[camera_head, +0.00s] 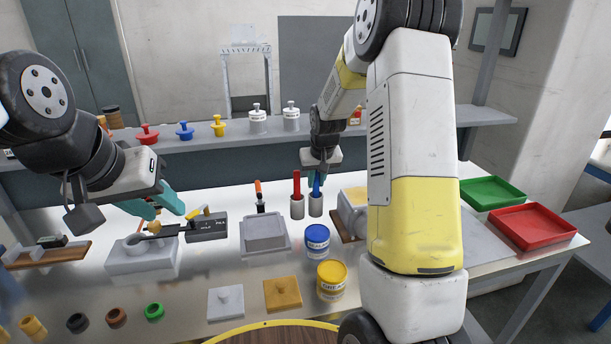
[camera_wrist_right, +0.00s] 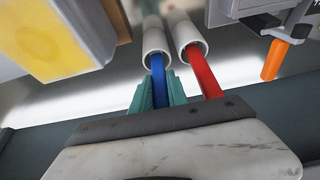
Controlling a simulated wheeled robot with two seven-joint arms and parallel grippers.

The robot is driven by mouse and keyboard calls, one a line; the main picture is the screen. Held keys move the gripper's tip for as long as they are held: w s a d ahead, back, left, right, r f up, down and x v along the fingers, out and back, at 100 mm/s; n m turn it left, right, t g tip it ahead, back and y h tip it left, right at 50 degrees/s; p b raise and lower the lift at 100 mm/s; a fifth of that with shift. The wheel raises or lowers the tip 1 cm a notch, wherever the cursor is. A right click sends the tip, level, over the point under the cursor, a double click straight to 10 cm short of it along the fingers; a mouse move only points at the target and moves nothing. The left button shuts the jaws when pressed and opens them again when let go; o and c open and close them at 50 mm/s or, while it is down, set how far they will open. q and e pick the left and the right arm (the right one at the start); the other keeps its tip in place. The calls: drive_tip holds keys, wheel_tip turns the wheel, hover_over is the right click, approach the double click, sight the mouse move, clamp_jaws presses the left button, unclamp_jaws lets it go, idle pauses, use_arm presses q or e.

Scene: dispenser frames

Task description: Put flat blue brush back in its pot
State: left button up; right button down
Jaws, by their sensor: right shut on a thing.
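The blue brush (camera_head: 317,187) is upright in my right gripper (camera_head: 318,176), whose teal fingers are shut on its handle. The right wrist view shows the blue handle (camera_wrist_right: 158,82) between the fingers (camera_wrist_right: 158,93). Its far end meets the mouth of a white pot (camera_wrist_right: 154,42); how deep it sits is hidden. That pot (camera_head: 316,206) stands directly below the gripper in the head view. My left gripper (camera_head: 158,206) is open and empty at the left.
A blue-lidded tin (camera_head: 317,238) and a yellow-lidded tin (camera_head: 331,278) stand in front of the pots. An orange-handled tool (camera_head: 259,195) stands to their left, behind a grey box (camera_head: 265,234). Green (camera_head: 492,193) and red (camera_head: 532,226) trays lie at the right.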

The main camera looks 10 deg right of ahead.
drive_tip(key=c, duration=1.3)
unclamp_jaws()
drive_tip(key=v, duration=1.2)
drive_tip(key=s+a+r+y, duration=0.1)
drive_tip(key=s+r, duration=0.3)
drive_tip(key=s, duration=0.2)
drive_tip(key=s+a+r, duration=0.1)
drive_tip(key=s+r, duration=0.2)
drive_tip(key=s, duration=0.3)
drive_tip(key=s+a+t+y, duration=0.1)
drive_tip(key=s+a, duration=0.2)
drive_tip(key=s, duration=1.3)
drive_tip(key=shift+s+t, duration=0.25)
drive_tip(key=shift+t, duration=0.05)
drive_tip(key=shift+r, duration=0.2)
